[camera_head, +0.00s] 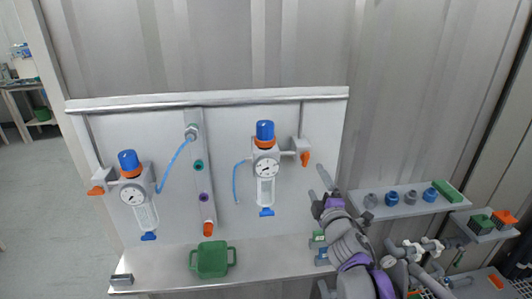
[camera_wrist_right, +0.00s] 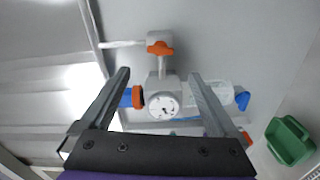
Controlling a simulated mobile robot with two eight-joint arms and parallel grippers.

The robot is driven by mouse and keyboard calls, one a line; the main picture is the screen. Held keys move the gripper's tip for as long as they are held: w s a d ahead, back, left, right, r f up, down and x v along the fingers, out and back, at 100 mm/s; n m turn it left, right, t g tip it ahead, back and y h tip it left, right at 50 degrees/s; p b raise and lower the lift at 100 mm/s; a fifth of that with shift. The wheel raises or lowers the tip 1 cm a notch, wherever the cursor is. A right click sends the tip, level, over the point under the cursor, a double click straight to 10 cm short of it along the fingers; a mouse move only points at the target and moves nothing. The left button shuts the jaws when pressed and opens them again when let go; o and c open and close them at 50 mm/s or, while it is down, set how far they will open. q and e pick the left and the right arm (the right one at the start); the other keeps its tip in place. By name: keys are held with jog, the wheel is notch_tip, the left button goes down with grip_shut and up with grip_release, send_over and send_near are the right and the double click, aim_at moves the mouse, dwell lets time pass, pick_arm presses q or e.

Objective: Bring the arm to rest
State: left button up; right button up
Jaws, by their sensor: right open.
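My right gripper (camera_head: 320,187) is in front of the right end of the white panel (camera_head: 225,140), right of the right vessel (camera_head: 266,190). In the right wrist view my right gripper (camera_wrist_right: 160,76) is open, with nothing between its fingers. Beyond them, at a distance, is the right vessel's round gauge (camera_wrist_right: 162,105), with its orange valve handle (camera_wrist_right: 160,48). The left vessel (camera_head: 146,216) has a blue cap, a gauge and a clear bowl, and its blue hose (camera_head: 174,165) runs up to a metal fitting (camera_head: 191,132). My left gripper is not in view.
A green bin (camera_head: 212,260) stands on the bench ledge; it also shows in the right wrist view (camera_wrist_right: 290,141). A shelf (camera_head: 405,209) at the right carries several blue and grey caps and a green block (camera_head: 447,191). Pipework with white valves (camera_head: 415,248) lies right of my arm.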

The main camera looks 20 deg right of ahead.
jog(key=s+a+f+m+g+y, duration=0.2)
jog(key=s+a+f+m+g, duration=0.4)
jog(key=s+a+f, duration=0.3)
jog(key=s+a+f+m+g+y, duration=0.2)
jog(key=s+a+f+m+g, duration=0.4)
jog(key=s+f, duration=0.7)
jog(key=s+a+m, duration=0.1)
jog(key=s+a, duration=0.1)
jog(key=shift+s+a+f, duration=0.15)
jog(key=shift+a, duration=0.25)
